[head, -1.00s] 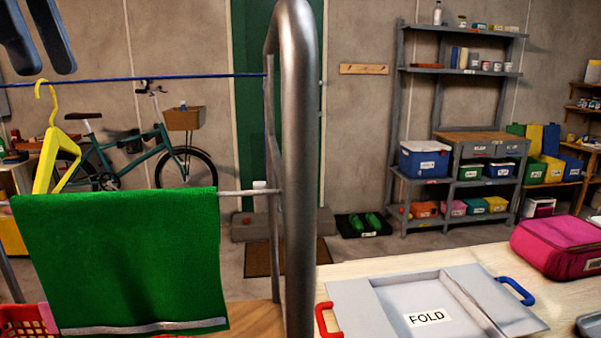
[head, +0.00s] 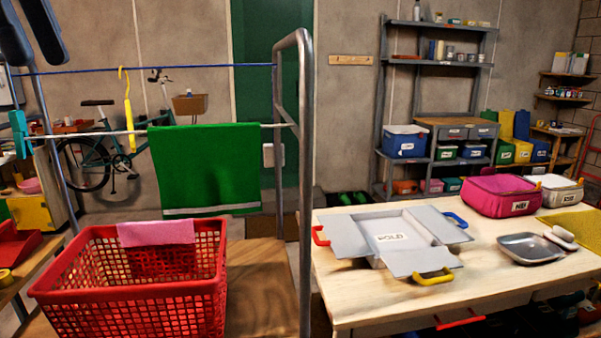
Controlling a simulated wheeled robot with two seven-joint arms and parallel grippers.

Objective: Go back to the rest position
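My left gripper (head: 36,48) is at the top left corner of the head view, with its two dark fingers pointing down. A gap shows between the fingers and nothing is in it. It is apart from the blue line (head: 190,69) and from the things hanging there. My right gripper is out of view. A green towel (head: 205,165) hangs over the rack's metal rod. A yellow hanger (head: 127,105) hangs from the blue line, turned nearly edge-on.
A red basket (head: 130,301) with a pink cloth (head: 156,232) over its rim stands below the rod. The metal rack post (head: 305,180) rises beside a wooden table (head: 400,305).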

